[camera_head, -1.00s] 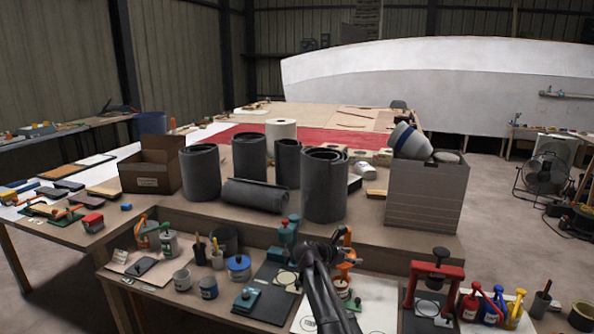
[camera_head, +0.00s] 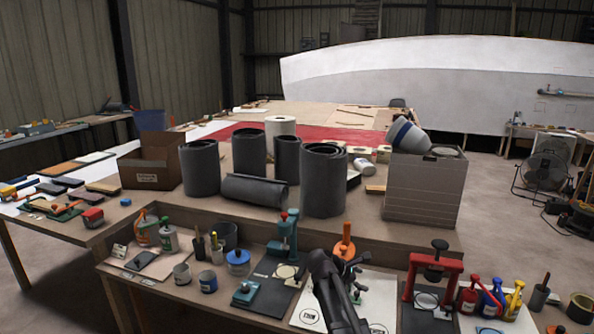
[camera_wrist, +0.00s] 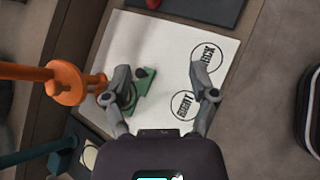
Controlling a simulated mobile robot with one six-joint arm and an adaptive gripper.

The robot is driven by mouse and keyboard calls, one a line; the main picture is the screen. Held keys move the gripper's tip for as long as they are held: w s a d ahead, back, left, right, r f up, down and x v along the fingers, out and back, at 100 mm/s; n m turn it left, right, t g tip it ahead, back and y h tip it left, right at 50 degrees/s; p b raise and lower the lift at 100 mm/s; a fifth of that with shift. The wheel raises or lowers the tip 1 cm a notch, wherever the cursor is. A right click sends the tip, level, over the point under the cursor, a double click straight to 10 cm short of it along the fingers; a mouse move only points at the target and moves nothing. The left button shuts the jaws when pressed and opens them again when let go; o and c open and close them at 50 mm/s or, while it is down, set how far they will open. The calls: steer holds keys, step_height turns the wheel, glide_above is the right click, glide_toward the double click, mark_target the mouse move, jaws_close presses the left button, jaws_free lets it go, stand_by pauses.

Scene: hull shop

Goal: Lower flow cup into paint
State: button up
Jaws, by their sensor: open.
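My gripper (camera_wrist: 160,72) is open and empty in the wrist view, pointing down over a white sheet (camera_wrist: 172,50) with marked circles. A small green piece with a dark knob (camera_wrist: 143,82) stands at its left finger. An orange stand with a round collar (camera_wrist: 66,82) is to the left, apart from the fingers. In the head view my gripper (camera_head: 345,268) is beside the orange stand (camera_head: 345,243), over the sheet (camera_head: 377,293). I cannot make out a flow cup for certain. Grey pots (camera_head: 208,281) and a blue-lidded tin (camera_head: 238,262) stand to the left; their contents cannot be seen.
A teal press (camera_head: 284,240) stands left of my arm and a red press (camera_head: 433,272) to the right. Red, blue and yellow bottles (camera_head: 490,300) stand farther right. Dark rolls (camera_head: 323,180) and a grey crate (camera_head: 425,190) stand on the raised shelf behind.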

steer(key=s+a+f+m+g+y+b, duration=0.1)
steer(key=s+f+m+g+y+b, duration=0.15)
steer(key=s+f+m+y, duration=0.55)
steer(key=s+a+f+m+g+y+b, duration=0.2)
steer(key=s+f+m+b, duration=0.3)
steer(key=s+m, duration=0.75)
step_height(320, 180, up, 21)
steer(key=s+n+p, duration=0.2)
steer(key=p, duration=2.1)
steer(key=shift+f+n, duration=0.15)
steer(key=shift+n, duration=0.2)
